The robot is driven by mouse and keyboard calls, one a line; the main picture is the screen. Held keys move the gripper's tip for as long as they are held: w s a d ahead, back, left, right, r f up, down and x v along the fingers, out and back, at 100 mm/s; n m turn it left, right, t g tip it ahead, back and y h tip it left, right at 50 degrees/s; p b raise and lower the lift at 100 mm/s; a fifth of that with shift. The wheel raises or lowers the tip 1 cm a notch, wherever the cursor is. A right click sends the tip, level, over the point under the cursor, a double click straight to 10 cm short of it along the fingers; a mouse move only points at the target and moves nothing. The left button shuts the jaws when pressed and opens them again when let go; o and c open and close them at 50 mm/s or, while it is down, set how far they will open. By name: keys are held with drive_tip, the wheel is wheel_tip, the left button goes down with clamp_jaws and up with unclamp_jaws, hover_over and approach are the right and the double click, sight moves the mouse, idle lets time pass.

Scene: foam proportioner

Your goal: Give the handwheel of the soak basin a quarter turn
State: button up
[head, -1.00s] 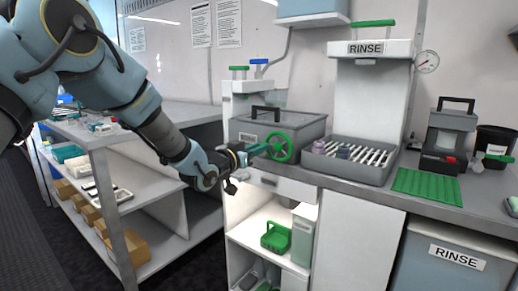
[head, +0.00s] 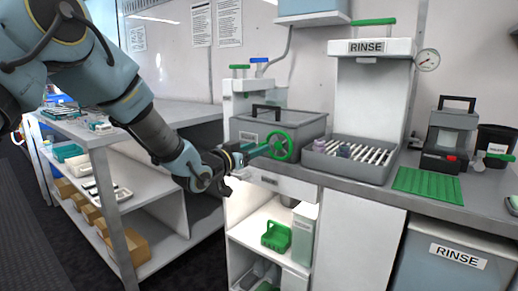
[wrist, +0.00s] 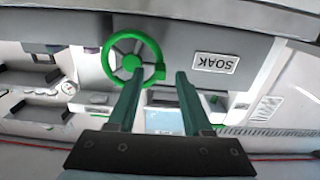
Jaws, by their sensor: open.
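The soak basin (head: 312,128) is a grey lidded box on the counter, with a black handle on top. Its SOAK label (wrist: 215,64) appears upside down in the wrist view. The green spoked handwheel (head: 281,146) is on the basin's front; it also shows in the wrist view (wrist: 131,59), left of the label. My gripper (head: 258,149) is open at the wheel's left side in the head view. In the wrist view its fingers (wrist: 159,76) stand apart, with a green knob on the wheel's rim between them. The left finger overlaps the rim; I cannot tell whether it touches.
A RINSE station (head: 370,100) with a roller tray (head: 345,170) stands right of the basin, then a green mat (head: 428,185). Below the basin is an open cabinet with a green caddy (head: 276,236). A shelved bench (head: 160,118) stands left, behind my arm.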

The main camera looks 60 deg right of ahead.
drive_tip(key=a, duration=0.8)
drive_tip(key=shift+w+a+b, duration=0.25)
drive_tip(key=shift+a+b, duration=0.15)
drive_tip(key=shift+b, duration=0.05)
drive_tip(key=w+a+f+n+t+y, duration=0.3)
drive_tip(key=w+a, duration=0.5)
drive_tip(key=w, duration=0.1)
drive_tip(key=w+a+f+n+t+y, duration=0.2)
drive_tip(key=w+a+f+t+y, duration=0.15)
drive_tip(key=w+a, duration=0.45)
drive_tip(key=w+a+f+n+t+y, duration=0.1)
drive_tip(key=w+a+n+y, duration=0.15)
drive_tip(key=a, duration=0.55)
drive_tip(key=w+a+f+n+y, duration=0.2)
drive_tip(key=w+a+y, duration=0.15)
drive_tip(key=a, duration=0.45)
drive_tip(key=s+a+f+n+g+y, duration=0.2)
drive_tip(key=a+n+y, duration=0.2)
drive_tip(key=a, duration=1.2)
drive_tip(key=s+a+f+n+g+y, duration=0.1)
drive_tip(key=s+a+n+g, duration=0.25)
drive_tip(key=s+a, duration=0.7)
wheel_tip(320, 180, up, 15)
drive_tip(key=w+p, duration=0.1)
drive_tip(key=p, duration=1.4)
drive_tip(key=shift+w+a+t, duration=0.2)
drive_tip(key=shift+a+t, duration=0.1)
drive_tip(key=shift+a, duration=0.15)
